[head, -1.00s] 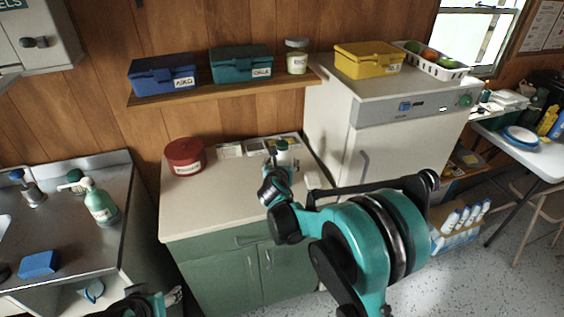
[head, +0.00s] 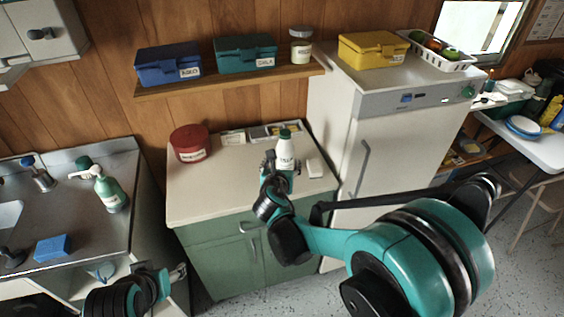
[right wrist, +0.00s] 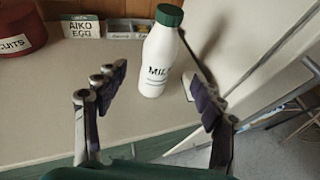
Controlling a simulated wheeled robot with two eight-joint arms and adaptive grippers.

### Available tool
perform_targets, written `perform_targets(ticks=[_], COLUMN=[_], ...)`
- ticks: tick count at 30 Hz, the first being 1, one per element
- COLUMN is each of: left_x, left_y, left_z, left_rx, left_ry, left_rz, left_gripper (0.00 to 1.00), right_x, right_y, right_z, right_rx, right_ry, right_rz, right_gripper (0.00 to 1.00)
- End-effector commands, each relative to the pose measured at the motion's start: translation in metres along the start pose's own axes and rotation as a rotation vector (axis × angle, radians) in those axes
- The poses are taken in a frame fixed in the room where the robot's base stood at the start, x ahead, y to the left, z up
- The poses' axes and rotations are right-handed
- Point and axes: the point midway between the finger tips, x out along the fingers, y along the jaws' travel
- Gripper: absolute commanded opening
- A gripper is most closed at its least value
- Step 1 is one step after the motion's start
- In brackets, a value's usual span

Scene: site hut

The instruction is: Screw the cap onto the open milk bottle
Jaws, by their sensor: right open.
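The white milk bottle (head: 285,158) stands upright on the counter, in front of the wall. It also shows in the right wrist view (right wrist: 158,62), with its label facing me. A green cap (right wrist: 169,15) sits on the bottle's mouth; how tight it is I cannot tell. My right gripper (right wrist: 153,80) is open and empty, with the bottle standing ahead between its fingers, apart from both as far as I can see. In the head view the right gripper (head: 281,172) hides the bottle's lower part. My left gripper (head: 177,273) is low at the left, its jaws unclear.
A red biscuit tin (head: 190,144) stands on the counter (head: 215,190), with a small tray (head: 275,131) behind the bottle. A white block (head: 315,167) lies right of the bottle. The fridge (head: 390,135) rises close at the right. The counter's front left is clear.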

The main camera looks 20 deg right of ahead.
Motion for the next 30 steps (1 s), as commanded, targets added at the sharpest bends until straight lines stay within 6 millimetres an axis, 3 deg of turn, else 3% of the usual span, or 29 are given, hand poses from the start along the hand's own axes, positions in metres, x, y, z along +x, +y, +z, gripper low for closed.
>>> perform_targets(ticks=[5,8,14,21,27,30], left_x=[0.000,0.000,0.000,0.000,0.000,0.000], left_y=[0.000,0.000,0.000,0.000,0.000,0.000], left_z=[0.000,0.000,0.000,0.000,0.000,0.000], left_rx=[0.000,0.000,0.000,0.000,0.000,0.000], left_ry=[0.000,0.000,0.000,0.000,0.000,0.000], left_rz=[0.000,0.000,0.000,0.000,0.000,0.000], left_gripper=[0.57,0.57,0.57,0.57,0.57,0.57], right_x=[-0.003,-0.013,-0.057,-0.126,-0.181,-0.200], right_y=[-0.004,-0.016,-0.056,-0.092,-0.103,-0.104], right_z=[0.000,0.000,-0.010,-0.044,-0.077,-0.090], right_rx=[0.050,0.203,0.822,1.687,2.309,2.527], right_ry=[0.012,0.045,0.172,0.317,0.388,0.404], right_rz=[-0.003,-0.015,-0.094,-0.300,-0.542,-0.656], right_gripper=[0.69,0.69,0.69,0.69,0.69,0.69])
